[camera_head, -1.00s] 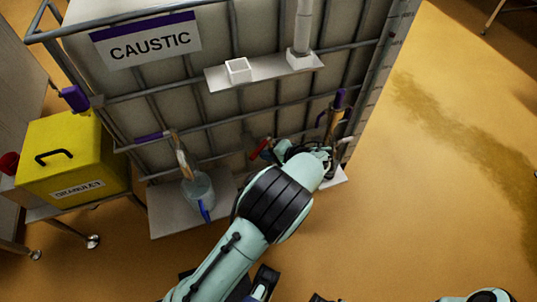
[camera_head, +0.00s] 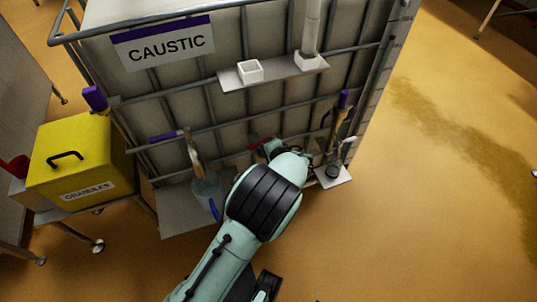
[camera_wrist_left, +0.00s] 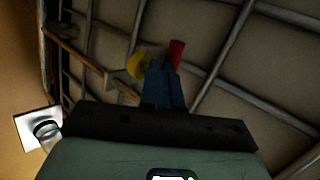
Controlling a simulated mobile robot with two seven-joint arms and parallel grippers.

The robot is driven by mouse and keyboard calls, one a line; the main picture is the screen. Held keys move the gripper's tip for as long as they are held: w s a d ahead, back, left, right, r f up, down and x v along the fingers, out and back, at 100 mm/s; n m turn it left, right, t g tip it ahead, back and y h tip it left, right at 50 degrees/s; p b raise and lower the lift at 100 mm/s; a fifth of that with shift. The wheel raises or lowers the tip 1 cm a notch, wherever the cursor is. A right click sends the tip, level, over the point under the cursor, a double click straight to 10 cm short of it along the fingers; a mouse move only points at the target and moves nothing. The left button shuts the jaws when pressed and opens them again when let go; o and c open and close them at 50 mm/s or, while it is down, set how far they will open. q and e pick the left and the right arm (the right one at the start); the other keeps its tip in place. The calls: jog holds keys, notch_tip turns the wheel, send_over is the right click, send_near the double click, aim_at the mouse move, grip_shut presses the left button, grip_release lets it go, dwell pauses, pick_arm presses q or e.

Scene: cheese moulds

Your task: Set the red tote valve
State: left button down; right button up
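The red valve handle (camera_head: 258,143) shows low on the front of the caged tote labelled CAUSTIC (camera_head: 225,115), partly hidden by my left arm. My left gripper (camera_head: 268,149) is right beside it, its fingers mostly hidden in the head view. In the left wrist view the blue fingers (camera_wrist_left: 164,68) are together, and the red handle (camera_wrist_left: 176,52) stands just beyond their tips. I cannot tell whether they touch it. A yellow round part (camera_wrist_left: 138,66) is left of the fingertips. My right gripper is not in view.
A yellow GRANULES box (camera_head: 80,160) stands on a cart at the left.

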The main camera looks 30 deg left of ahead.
pick_arm(q)
jog(key=shift+w+a, duration=0.1)
jog(key=shift+a, duration=0.5)
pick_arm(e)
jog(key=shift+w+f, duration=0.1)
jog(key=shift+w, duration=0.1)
pick_arm(q)
jog(key=shift+a+f, duration=0.1)
jog(key=shift+a, duration=0.05)
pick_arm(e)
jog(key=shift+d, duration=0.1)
